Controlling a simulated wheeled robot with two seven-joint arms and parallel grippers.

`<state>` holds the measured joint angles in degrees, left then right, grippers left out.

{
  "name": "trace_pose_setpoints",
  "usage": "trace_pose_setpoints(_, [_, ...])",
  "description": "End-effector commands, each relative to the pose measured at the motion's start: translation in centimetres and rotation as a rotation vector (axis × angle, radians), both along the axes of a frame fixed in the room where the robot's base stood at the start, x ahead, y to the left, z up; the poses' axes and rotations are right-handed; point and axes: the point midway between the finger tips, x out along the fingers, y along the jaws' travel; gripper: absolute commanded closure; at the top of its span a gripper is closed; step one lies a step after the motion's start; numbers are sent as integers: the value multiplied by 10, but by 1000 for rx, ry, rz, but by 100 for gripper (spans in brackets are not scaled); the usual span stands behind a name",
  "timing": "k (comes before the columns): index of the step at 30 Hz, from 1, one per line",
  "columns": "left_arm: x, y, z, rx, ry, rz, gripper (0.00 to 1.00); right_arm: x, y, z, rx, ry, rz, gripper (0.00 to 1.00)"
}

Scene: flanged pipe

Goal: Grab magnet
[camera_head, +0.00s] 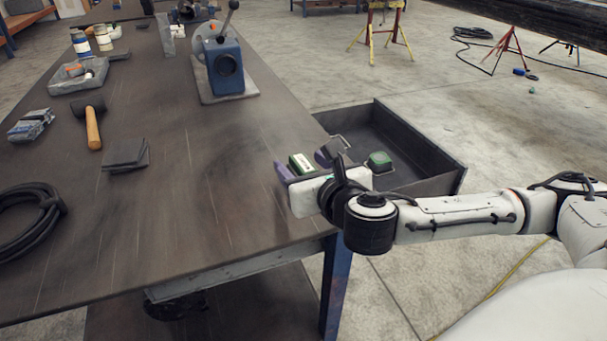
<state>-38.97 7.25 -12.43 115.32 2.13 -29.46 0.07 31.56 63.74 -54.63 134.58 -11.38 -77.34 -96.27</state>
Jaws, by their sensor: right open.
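My right gripper (305,160) is open at the near right corner of the workbench, by the open drawer (445,165). Its two purple-grey fingers are spread apart. A small green and white block (301,163) shows between the fingers; I cannot tell whether it is part of the gripper or a separate thing. A green, rounded-square object (379,160) lies inside the drawer, to the right of the gripper and apart from the fingers. I cannot tell for certain which thing is the magnet. My wrist hides part of the drawer. My left gripper is not in view.
The workbench (200,210) holds a mallet (93,125), a coiled black hose (28,215), a grey tray (78,76), dark plates (125,153) and a blue machine (223,65). The drawer's raised walls surround the green object.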

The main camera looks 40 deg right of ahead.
Motion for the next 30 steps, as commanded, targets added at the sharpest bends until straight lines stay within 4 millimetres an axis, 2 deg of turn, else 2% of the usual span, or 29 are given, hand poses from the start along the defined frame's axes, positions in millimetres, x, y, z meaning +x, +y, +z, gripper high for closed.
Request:
trace_pose_setpoints(5, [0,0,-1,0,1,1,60,0,0,0,0,0,1,44])
trace_pose_setpoints(15, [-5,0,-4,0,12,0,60,0,0,0,0,0,0,100])
trace_pose_setpoints(23, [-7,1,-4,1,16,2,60,0,0,5,0,-5,0,100])
trace_pose_setpoints(26, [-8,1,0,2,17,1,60,1,0,18,1,-7,-1,100])
trace_pose_setpoints(30, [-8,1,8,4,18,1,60,1,0,47,1,-10,0,100])
